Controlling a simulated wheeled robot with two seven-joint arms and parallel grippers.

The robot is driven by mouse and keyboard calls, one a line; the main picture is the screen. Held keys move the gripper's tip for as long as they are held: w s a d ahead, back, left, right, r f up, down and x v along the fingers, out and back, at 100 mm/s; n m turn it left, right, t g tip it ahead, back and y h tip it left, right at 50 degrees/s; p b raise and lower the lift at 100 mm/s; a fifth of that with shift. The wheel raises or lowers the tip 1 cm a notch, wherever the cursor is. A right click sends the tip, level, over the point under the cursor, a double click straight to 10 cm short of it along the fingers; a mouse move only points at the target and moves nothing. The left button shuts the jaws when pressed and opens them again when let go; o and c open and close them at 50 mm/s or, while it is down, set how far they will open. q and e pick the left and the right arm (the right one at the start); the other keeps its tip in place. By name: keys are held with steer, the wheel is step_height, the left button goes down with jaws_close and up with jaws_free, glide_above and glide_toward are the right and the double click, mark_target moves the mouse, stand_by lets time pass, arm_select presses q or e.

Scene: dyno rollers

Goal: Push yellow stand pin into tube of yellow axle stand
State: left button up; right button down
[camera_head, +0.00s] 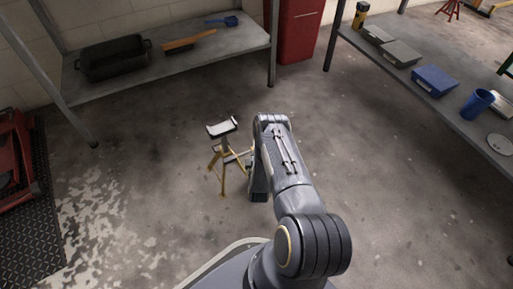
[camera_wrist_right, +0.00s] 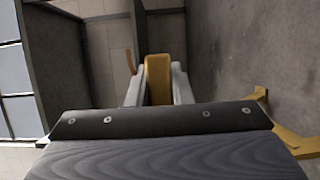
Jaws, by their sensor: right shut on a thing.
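The yellow axle stand (camera_head: 224,170) stands on the floor with splayed yellow legs, a dark post and a grey saddle (camera_head: 222,127) on top. My right arm reaches down just right of it. In the right wrist view my right gripper (camera_wrist_right: 158,92) is shut on a yellow piece, which appears to be the yellow stand pin (camera_wrist_right: 158,75). Yellow parts that look like the stand's legs (camera_wrist_right: 287,138) show at the right of that view. The tube opening, and whether the pin touches it, cannot be made out. My left gripper is out of view.
A grey shelf (camera_head: 165,62) at the back left holds a black tray (camera_head: 113,60). A red cabinet (camera_head: 299,25) stands behind. A workbench (camera_head: 440,96) with a blue box (camera_head: 434,80) runs along the right. The floor around the stand is clear.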

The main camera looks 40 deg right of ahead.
steer(key=shift+w+a, duration=0.15)
steer(key=shift+a, duration=0.55)
stand_by(0.6)
steer(key=shift+a, duration=0.3)
steer(key=shift+w+a, duration=0.1)
steer(key=shift+a, duration=0.2)
steer(key=shift+w+a, duration=0.1)
steer(key=shift+a, duration=0.25)
steer(key=shift+w+a, duration=0.1)
steer(key=shift+a, duration=0.25)
stand_by(0.5)
steer(key=shift+a, duration=0.45)
steer(key=shift+w+a, duration=0.15)
steer(key=shift+a, duration=0.2)
steer(key=c, duration=1.2)
jaws_free()
